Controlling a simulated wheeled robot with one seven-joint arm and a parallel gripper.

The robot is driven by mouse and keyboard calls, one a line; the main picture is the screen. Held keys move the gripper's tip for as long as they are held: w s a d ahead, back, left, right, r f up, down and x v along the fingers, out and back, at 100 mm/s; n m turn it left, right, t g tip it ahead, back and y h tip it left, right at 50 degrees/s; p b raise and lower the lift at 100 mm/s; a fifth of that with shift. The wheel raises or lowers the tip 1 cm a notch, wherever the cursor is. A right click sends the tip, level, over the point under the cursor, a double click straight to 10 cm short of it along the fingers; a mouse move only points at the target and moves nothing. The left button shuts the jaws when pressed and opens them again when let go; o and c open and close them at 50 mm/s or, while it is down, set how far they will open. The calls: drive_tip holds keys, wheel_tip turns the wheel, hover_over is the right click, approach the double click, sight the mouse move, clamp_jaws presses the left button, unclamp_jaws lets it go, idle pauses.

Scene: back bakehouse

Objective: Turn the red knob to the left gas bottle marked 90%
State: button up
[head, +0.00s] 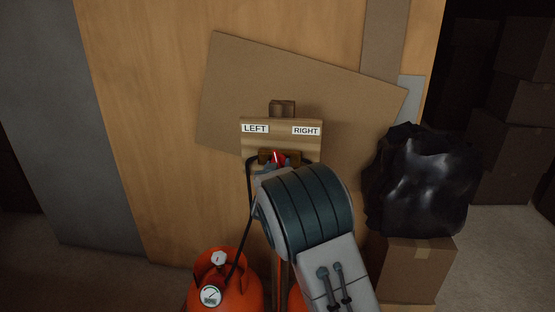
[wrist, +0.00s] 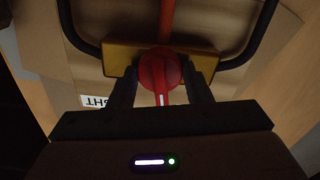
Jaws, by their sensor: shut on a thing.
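The red knob (head: 278,158) sits on a brass valve body (head: 295,157) below a wooden board with LEFT (head: 255,128) and RIGHT (head: 306,131) labels. The wrist view, upside down, shows the knob (wrist: 158,68) between the two dark fingers of my gripper (wrist: 160,80), which is shut on it. The knob's white mark points down in that view, towards the board's label side. The left orange gas bottle (head: 240,292) has a round gauge (head: 210,296); its reading is too small to tell. A second orange bottle (head: 296,300) is mostly hidden behind my arm.
Black hoses (wrist: 75,30) curve from both ends of the valve. A black bag (head: 422,180) sits on a cardboard box (head: 412,265) right of my arm. A cardboard sheet (head: 230,90) leans behind the board. More boxes (head: 510,155) stand at far right.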

drive_tip(key=shift+r+n+p, duration=0.15)
drive_tip(key=shift+n+p, duration=1.35)
drive_tip(key=shift+n, duration=1.8)
drive_tip(key=o, duration=1)
drive_tip(key=shift+s, duration=0.15)
drive_tip(key=s, duration=1.3)
drive_tip(key=shift+s+a, duration=0.25)
drive_tip(key=shift+s, duration=0.05)
